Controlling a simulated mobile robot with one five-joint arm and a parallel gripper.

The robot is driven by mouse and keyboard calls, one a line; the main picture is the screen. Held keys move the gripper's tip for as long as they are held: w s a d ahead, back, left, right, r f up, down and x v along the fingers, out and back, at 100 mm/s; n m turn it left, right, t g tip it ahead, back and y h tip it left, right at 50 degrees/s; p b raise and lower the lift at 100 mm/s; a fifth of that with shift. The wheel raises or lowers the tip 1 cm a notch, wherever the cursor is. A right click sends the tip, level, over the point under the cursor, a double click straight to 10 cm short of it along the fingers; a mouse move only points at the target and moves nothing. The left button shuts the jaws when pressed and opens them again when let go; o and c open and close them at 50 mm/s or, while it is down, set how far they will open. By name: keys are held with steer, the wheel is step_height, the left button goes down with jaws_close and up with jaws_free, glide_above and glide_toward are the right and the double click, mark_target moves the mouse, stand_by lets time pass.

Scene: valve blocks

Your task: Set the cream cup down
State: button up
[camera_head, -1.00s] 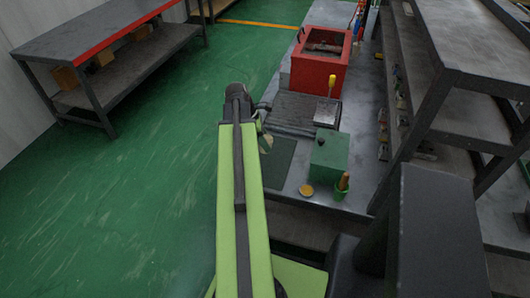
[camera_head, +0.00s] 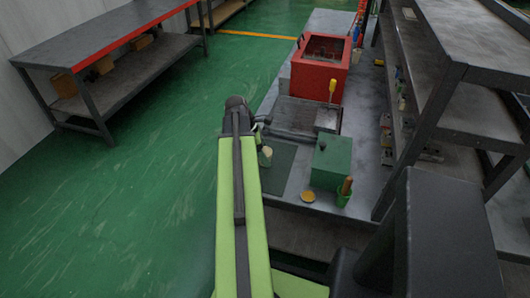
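The small cream cup (camera_head: 265,157) shows just right of my lime-green arm, against the left edge of the dark green mat (camera_head: 283,165) on the grey bench. My gripper (camera_head: 263,130) is a small dark shape above the cup at the arm's far end, partly hidden by the arm. I cannot tell whether its fingers are open or closed on the cup. I cannot tell whether the cup touches the mat or hangs above it.
A green box (camera_head: 331,162), a green pot with a brown handle (camera_head: 344,192) and a yellow disc (camera_head: 306,197) stand right of the mat. Behind are a dark plate (camera_head: 298,116) and a red open box (camera_head: 320,73). A shelf rack (camera_head: 440,110) bounds the right side.

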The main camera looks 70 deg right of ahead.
steer(key=shift+r, duration=0.1)
steer(key=shift+r+p, duration=0.3)
steer(key=shift+p, duration=0.1)
steer(key=p+v, duration=1)
steer(key=v, duration=0.1)
steer(key=shift+w+r+p, duration=0.2)
steer(key=shift+w+p, duration=0.05)
steer(key=shift+p, duration=0.05)
